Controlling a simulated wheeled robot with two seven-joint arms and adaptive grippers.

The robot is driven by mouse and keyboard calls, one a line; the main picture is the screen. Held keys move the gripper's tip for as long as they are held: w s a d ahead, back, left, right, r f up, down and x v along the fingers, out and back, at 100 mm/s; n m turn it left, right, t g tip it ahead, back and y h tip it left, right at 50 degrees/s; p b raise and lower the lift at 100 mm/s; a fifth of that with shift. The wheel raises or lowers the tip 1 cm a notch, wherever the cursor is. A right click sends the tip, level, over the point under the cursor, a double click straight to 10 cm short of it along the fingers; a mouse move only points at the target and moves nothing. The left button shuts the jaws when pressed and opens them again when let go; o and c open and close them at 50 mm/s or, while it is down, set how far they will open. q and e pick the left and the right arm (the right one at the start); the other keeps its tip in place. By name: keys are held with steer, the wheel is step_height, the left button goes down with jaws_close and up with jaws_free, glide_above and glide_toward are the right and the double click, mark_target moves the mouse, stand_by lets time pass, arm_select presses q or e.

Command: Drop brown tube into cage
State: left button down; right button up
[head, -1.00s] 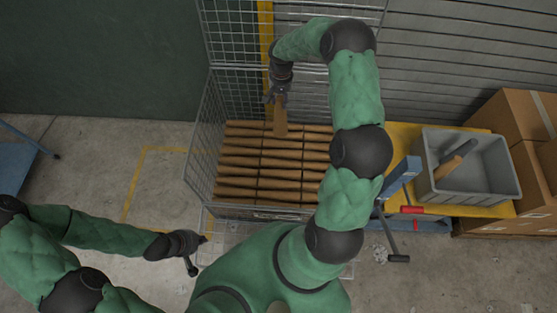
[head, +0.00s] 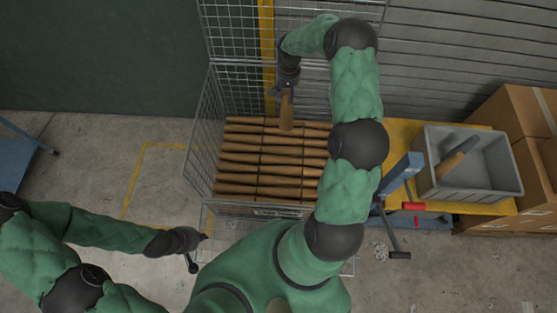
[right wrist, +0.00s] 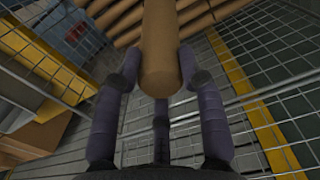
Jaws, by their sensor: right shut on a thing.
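A brown tube (head: 287,110) is held by my right gripper (head: 286,88) over the back part of the wire cage (head: 200,130). In the right wrist view the tube (right wrist: 160,45) sits between the fingers of the right gripper (right wrist: 160,80), with its near end toward the camera. The tube points down and toward the front of the cage. Rows of brown tubes (head: 260,170) lie stacked in the cage below it. Whether the held tube touches them I cannot tell. My left gripper (head: 192,268) is outside the cage at its front left; its finger opening is too small to tell.
A grey bin (head: 435,185) with a tube-like item (head: 457,158) stands on a yellow surface (head: 400,135) right of the cage. A blue jack-like post (head: 400,175) stands between them. Cardboard boxes (head: 515,110) are at the far right.

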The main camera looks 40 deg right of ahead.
steer(key=shift+f, duration=0.2)
steer(key=o, duration=1.2)
steer(key=shift+c, duration=0.2)
step_height(320, 180, up, 12)
